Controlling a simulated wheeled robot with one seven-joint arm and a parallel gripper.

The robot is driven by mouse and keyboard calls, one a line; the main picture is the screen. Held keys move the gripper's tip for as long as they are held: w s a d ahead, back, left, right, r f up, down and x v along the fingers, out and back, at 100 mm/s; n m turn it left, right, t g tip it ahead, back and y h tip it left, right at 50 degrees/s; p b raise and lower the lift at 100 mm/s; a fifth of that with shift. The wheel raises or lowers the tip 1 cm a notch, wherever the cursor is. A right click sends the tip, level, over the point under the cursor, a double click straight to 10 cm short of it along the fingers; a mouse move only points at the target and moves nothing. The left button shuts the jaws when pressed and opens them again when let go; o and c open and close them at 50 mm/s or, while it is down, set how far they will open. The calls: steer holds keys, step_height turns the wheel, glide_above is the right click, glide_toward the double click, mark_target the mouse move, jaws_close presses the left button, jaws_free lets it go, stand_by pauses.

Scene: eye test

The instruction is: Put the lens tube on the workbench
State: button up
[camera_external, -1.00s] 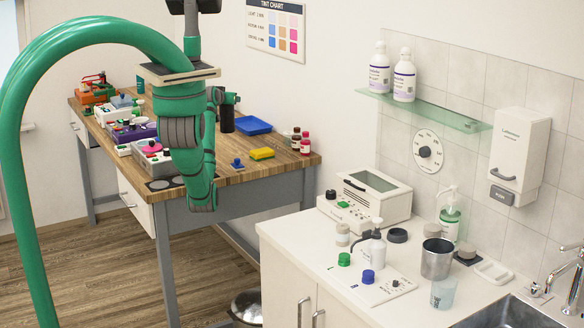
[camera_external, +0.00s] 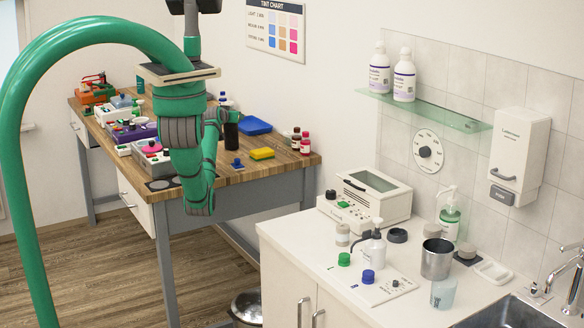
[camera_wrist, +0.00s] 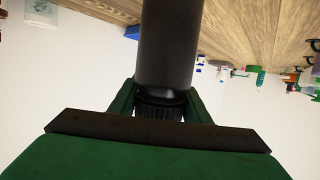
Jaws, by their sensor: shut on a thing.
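The lens tube is a dark, near-black cylinder (camera_external: 231,132). It hangs upright below my gripper (camera_external: 226,113) over the back part of the wooden workbench (camera_external: 222,178). In the wrist view the tube (camera_wrist: 168,45) fills the upper middle, and my gripper's green fingers (camera_wrist: 160,108) close on its narrower ribbed end. I cannot tell whether the tube's lower end touches the bench top. My arm hides part of the bench.
A blue tray (camera_external: 255,126), a yellow block (camera_external: 262,153), a small blue knobbed piece (camera_external: 237,163) and dark and red bottles (camera_external: 304,143) stand right of the tube. Several devices, including a purple one (camera_external: 133,132), crowd the bench's left. Bare wood shows near the front right.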

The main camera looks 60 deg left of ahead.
steer(key=o, duration=1.5)
steer(key=shift+f, duration=0.1)
steer(key=shift+c, duration=0.2)
steer(key=v, duration=1.2)
